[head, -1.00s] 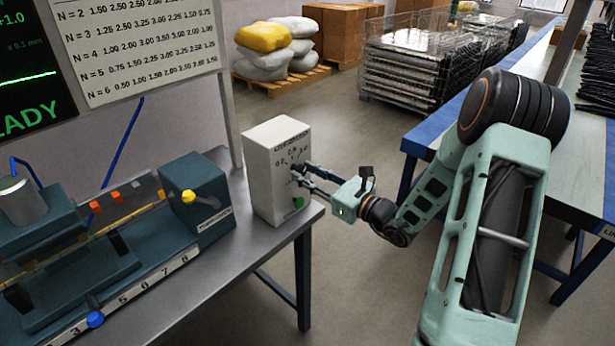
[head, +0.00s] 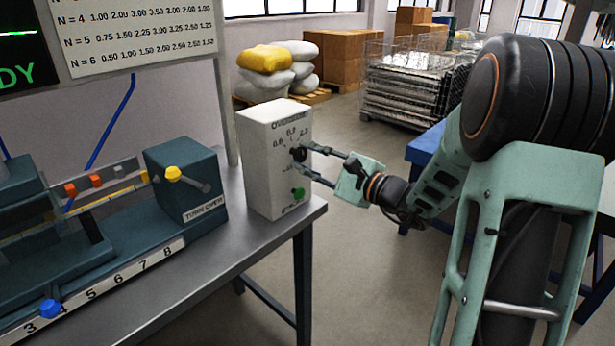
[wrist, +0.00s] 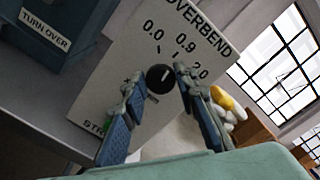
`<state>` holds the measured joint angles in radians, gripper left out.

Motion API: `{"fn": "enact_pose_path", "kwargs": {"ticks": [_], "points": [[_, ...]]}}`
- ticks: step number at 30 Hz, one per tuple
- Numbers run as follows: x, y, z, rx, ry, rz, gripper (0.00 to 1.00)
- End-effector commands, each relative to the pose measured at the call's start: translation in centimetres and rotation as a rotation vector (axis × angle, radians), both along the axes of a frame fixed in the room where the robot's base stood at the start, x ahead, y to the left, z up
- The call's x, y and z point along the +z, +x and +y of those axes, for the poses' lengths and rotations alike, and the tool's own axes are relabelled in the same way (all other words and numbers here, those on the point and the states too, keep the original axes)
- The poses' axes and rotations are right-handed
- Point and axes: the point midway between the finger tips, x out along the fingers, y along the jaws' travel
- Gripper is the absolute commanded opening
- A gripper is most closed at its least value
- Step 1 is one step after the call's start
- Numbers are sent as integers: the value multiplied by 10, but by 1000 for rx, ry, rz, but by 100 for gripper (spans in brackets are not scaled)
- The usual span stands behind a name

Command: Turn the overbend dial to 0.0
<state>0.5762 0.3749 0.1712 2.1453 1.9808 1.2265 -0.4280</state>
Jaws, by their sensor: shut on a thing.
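The overbend dial (head: 298,154) is a small black knob on the front of a white box (head: 262,160) at the table's corner. In the wrist view the dial (wrist: 159,78) sits below the printed marks 0.0, 0.9 and 2.0. A short pale line shows on its face, leaning up and right, but its exact setting is hard to read. My gripper (head: 306,163) reaches in from the right. In the wrist view its fingers (wrist: 158,88) stand on either side of the dial, shut on it. The fingertips hide part of the box face.
A green button (head: 298,193) sits below the dial, close to the lower finger. A teal machine (head: 186,180) with a yellow knob stands left of the box. The table edge (head: 315,208) lies just right of the box. Open floor is beyond.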

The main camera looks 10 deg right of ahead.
Motion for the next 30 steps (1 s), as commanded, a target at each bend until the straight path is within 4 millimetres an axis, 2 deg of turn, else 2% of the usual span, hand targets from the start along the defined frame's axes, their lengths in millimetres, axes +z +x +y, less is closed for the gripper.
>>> {"fn": "enact_pose_path", "kwargs": {"ticks": [1, 15, 30], "points": [[-9, 0, 0, -1, -37, -28, 3], [-10, -1, 0, 0, -337, -245, 3], [-5, 0, 0, 0, -493, -356, 3]]}}
